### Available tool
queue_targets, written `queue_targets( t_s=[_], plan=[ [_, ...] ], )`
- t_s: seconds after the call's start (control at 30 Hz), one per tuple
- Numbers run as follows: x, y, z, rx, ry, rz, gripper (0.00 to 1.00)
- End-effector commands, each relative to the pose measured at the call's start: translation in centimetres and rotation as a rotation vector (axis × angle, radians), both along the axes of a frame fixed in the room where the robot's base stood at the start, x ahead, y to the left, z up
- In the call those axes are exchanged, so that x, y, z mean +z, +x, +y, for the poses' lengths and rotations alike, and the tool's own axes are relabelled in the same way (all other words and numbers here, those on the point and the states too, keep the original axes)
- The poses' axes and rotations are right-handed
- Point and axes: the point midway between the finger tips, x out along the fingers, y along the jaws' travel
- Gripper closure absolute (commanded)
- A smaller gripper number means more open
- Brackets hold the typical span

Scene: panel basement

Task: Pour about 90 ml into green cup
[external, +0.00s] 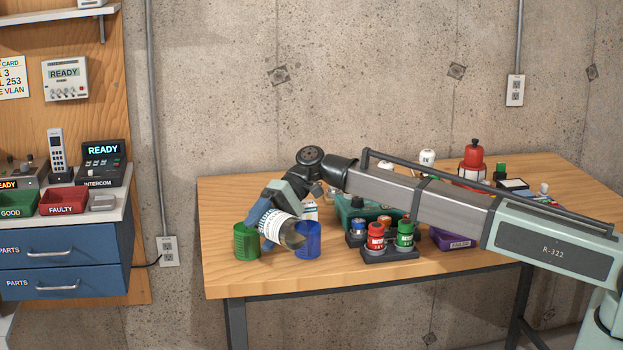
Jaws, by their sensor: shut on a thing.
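The green cup (244,243) stands upright near the left front of the wooden table. A blue translucent cup (311,240) stands to its right. My gripper (268,213) is shut on a container with a white printed label (273,222) and a clear, dark-looking end. The container is held strongly tilted between and above the two cups, its clear end pointing down and right towards the blue cup. It covers part of both cups in this view. I cannot tell which end is its mouth, whether liquid is flowing, or how much is in either cup.
A dark holder (390,254) with red, green and other small jars stands right of the blue cup. A teal case (352,210) lies behind it and a purple bin (452,241) to its right. A red bottle (473,158) stands farther back.

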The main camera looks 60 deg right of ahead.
Motion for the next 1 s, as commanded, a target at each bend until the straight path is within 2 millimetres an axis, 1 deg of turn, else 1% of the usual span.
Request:
queue_targets(
  t_s=[0.47, 0.57, 0.7, 0.8, 1.0],
  plan=[
    [0.0, -0.1, 0.0, 0.000, 0.002, 0.006, 0.65],
    [-0.7, -0.5, 0.0, 0.000, -0.022, -0.083, 0.65],
    [-1.8, -0.5, 0.0, 0.000, -0.065, -0.241, 0.65],
    [-1.5, -0.6, 0.1, 0.000, -0.082, -0.308, 0.65],
    [-1.4, -0.7, 0.1, 0.000, -0.093, -0.351, 0.65]
  ],
)
